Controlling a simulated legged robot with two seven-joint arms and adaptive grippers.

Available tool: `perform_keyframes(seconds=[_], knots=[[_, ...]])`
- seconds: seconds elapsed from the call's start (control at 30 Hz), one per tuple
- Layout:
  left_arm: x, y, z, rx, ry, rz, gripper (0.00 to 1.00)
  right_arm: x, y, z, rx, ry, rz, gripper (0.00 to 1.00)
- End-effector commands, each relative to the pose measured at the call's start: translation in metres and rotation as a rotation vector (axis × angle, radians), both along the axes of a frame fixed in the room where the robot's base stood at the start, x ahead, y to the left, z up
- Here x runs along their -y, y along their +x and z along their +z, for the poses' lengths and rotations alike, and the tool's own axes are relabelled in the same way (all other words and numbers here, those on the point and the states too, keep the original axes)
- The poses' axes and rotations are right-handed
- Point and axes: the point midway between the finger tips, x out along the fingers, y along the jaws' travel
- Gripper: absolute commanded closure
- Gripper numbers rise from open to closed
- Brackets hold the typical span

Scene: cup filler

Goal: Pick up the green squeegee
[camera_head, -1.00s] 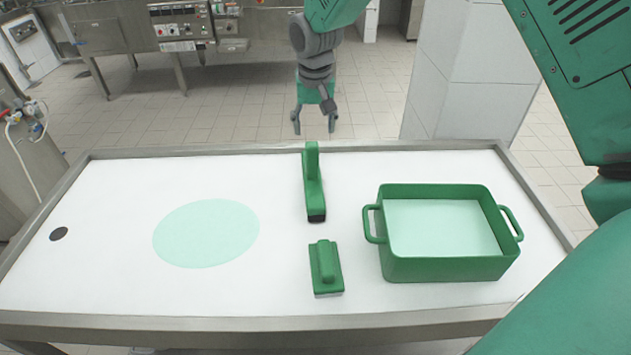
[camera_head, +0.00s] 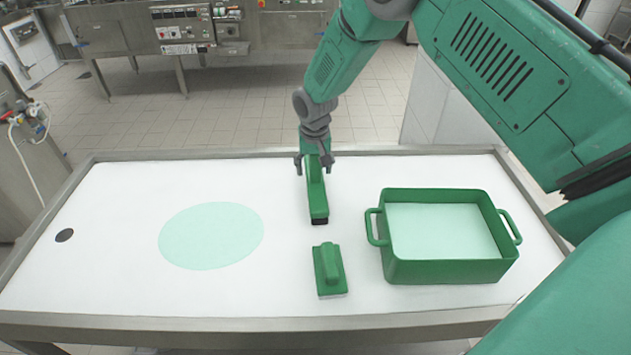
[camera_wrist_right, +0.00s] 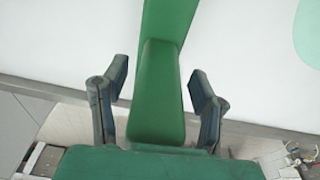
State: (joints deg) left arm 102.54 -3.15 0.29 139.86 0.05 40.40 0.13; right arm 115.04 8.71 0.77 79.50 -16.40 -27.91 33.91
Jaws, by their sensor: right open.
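A long green tool with a raised handle and a dark end (camera_head: 318,205), which looks like the squeegee, lies on the white table near its back edge. My right gripper (camera_head: 314,168) is over its far end. In the right wrist view the open fingers (camera_wrist_right: 158,90) stand on either side of the green handle (camera_wrist_right: 160,95), with a gap on each side. A shorter green block with a handle (camera_head: 329,272) lies nearer the front of the table. My left gripper is not in view.
A green two-handled bin (camera_head: 445,271) stands on the right of the table (camera_head: 110,230). A pale green oval (camera_head: 211,236) and a small dark round spot (camera_head: 64,235) are on the left surface. The table has a raised metal rim (camera_head: 250,327).

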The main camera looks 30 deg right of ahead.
Motion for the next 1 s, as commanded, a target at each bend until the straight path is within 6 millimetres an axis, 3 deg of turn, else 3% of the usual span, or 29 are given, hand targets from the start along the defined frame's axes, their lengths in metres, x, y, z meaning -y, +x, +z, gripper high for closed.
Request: perform_keyframes(seconds=[0.23, 0.27, 0.4, 0.83, 1.0], knots=[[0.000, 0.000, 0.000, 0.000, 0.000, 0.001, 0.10, 0.005, 0.000, -0.005, 0.000, 0.006, -0.001, 0.47], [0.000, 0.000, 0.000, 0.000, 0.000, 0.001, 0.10, 0.006, 0.000, -0.005, 0.000, 0.007, -0.001, 0.54], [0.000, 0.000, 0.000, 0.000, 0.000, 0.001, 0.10, 0.008, 0.000, -0.006, -0.001, 0.010, -0.002, 1.00], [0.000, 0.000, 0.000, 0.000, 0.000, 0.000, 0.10, 0.004, -0.001, -0.005, -0.004, 0.003, -0.002, 1.00], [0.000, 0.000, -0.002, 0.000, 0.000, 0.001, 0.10, 0.005, 0.000, 0.012, 0.000, 0.005, -0.001, 1.00]])
